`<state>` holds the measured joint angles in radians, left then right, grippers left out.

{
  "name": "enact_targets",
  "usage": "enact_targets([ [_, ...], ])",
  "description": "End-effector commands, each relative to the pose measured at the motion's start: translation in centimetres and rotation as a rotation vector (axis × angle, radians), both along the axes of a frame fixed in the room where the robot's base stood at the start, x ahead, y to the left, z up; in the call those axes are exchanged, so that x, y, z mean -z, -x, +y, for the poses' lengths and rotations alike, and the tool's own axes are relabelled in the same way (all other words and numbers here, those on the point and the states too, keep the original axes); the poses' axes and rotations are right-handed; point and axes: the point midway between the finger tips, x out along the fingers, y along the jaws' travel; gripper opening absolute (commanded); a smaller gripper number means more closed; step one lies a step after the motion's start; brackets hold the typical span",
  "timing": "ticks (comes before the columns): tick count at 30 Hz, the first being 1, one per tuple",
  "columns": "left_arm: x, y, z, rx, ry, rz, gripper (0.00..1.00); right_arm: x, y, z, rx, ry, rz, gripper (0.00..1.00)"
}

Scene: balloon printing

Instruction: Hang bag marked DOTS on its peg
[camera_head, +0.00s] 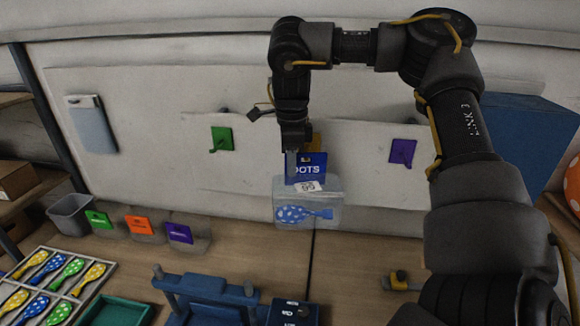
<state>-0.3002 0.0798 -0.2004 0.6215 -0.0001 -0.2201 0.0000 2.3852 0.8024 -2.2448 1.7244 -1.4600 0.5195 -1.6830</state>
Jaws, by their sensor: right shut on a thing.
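The bag marked DOTS (332,194) is clear, with a blue header card and a blue spotted balloon shape inside. My right gripper (292,162) is shut on the left side of its header card, covering the first letter. The bag hangs upright in front of the pale wall board. A green peg plate (222,139) is left of it and a purple peg plate (402,151) is right of it. A yellow-orange part (317,141) shows just above the card, partly hidden by the gripper. I cannot tell whether the bag touches a peg. My left gripper is out of view.
Clear holders with green, orange (139,224) and purple cards stand by a grey bin (71,215). A tray of spotted balloons (88,292), a green tray (116,311) and a blue frame (205,290) are in front. A blue box (528,135) stands right.

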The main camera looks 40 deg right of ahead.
Motion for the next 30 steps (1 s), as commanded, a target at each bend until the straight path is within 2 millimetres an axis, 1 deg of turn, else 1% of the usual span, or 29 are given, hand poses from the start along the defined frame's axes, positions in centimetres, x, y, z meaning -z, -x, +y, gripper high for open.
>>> enact_targets([
  [6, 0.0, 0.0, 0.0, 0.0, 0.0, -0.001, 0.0, 0.0, -1.1, -1.3, 0.002, 0.001, -0.003, 0.0],
  [13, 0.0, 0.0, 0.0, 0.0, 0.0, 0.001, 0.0, 0.3, -1.8, -2.1, 0.002, 0.002, -0.005, 0.0],
  [19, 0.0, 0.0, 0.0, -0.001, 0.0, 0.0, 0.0, 0.7, -1.9, -2.3, 0.0, 0.001, -0.002, 0.0],
  [30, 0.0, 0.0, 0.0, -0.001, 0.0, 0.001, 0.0, 0.9, -1.9, -2.3, 0.0, 0.0, 0.0, 0.0],
])
